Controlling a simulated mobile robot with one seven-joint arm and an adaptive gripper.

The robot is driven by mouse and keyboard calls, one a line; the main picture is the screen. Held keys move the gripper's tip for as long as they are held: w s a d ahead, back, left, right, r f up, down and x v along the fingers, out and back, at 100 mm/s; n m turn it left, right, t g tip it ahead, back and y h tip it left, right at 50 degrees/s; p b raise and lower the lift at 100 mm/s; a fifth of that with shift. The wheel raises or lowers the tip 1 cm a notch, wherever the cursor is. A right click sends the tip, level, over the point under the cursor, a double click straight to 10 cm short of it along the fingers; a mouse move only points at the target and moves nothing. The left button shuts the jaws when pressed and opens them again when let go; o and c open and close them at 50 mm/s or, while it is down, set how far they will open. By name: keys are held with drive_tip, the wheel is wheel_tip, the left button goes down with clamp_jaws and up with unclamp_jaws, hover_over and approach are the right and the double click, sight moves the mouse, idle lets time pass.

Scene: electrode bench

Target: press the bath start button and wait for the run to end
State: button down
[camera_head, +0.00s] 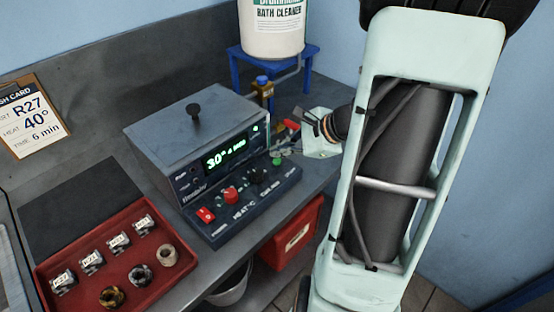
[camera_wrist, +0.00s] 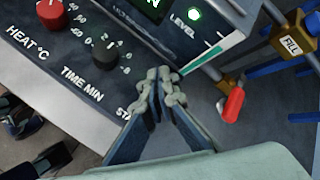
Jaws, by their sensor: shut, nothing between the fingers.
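The grey bath (camera_head: 190,125) stands on the bench with its lid on. Its lit green display (camera_head: 226,152) seems to read 30° and a time too small to be sure of. On its sloped front panel are a red heat knob (camera_head: 230,194), a black time knob (camera_head: 258,176) and a small green start button (camera_head: 277,160). My gripper (camera_wrist: 168,88) is shut and empty. In the wrist view its fingertips are over the panel's right end, beside the partly covered START label (camera_wrist: 124,112). The fingers hide the button there; contact cannot be told.
A wash card (camera_head: 34,117) reads R27, 40°, 6 min. A red tray (camera_head: 115,280) holds several small labelled parts. A cleaner jug (camera_head: 272,30) stands on a blue stand, with a FILL valve (camera_wrist: 292,46) and red handle (camera_wrist: 232,104) near my gripper.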

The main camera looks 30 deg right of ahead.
sight(279, 161)
drive_tip(key=shift+f+b, duration=0.4)
drive_tip(key=shift+b, duration=0.05)
drive_tip(key=shift+f+b, duration=0.5)
drive_tip(key=shift+b, duration=0.05)
idle(0.6)
drive_tip(key=shift+r, duration=0.1)
drive_tip(key=shift+r+p, duration=0.65)
drive_tip(key=shift+r, duration=0.2)
wheel_tip(279, 161, up, 5)
drive_tip(key=p, duration=0.4)
idle(0.8)
